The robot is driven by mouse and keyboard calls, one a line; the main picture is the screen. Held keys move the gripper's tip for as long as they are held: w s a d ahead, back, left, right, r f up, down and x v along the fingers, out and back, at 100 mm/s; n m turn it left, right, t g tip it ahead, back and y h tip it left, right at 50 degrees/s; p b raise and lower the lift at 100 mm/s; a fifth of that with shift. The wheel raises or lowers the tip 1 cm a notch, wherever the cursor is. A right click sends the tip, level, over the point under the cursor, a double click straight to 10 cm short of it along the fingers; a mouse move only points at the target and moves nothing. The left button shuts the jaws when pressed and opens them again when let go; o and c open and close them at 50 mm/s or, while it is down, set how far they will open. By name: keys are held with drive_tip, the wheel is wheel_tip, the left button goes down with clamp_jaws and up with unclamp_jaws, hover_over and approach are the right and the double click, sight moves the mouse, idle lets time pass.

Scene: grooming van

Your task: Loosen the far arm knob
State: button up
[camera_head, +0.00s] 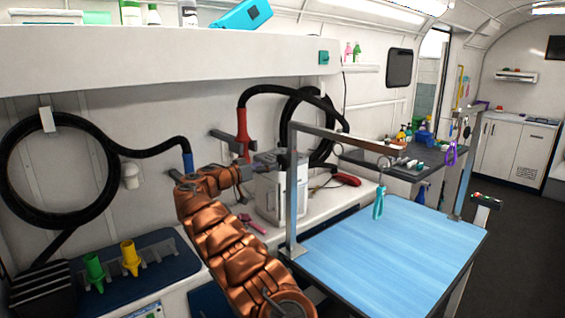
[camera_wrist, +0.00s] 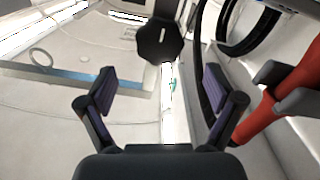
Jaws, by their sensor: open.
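A black, lobed knob (camera_wrist: 161,40) shows in the wrist view, ahead of my gripper (camera_wrist: 160,88) and between the lines of its two fingers. The fingers are spread wide, with nothing between them, and the knob is apart from them. In the head view my gripper (camera_head: 248,172) is beside the left post (camera_head: 292,205) of the grooming arm, at the blue table's left edge. A dark clamp part (camera_head: 283,158) sits on that post; the knob's outline is not clear there. The far post (camera_head: 466,165) stands at the table's right side.
A red dryer nozzle (camera_head: 243,128) on a black hose hangs on the wall behind my gripper; it is close on the right in the wrist view (camera_wrist: 282,92). A pale canister (camera_head: 268,195) stands just behind the left post. The blue tabletop (camera_head: 385,250) is clear.

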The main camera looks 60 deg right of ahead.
sight(281, 162)
drive_tip(key=shift+p+x, duration=1.6)
drive_tip(key=shift+x, duration=2.15)
drive_tip(key=shift+a, duration=0.1)
drive_tip(key=c, duration=1.1)
drive_tip(key=shift+c, duration=0.2)
drive_tip(key=shift+f+b, duration=0.15)
drive_tip(key=shift+b, duration=0.35)
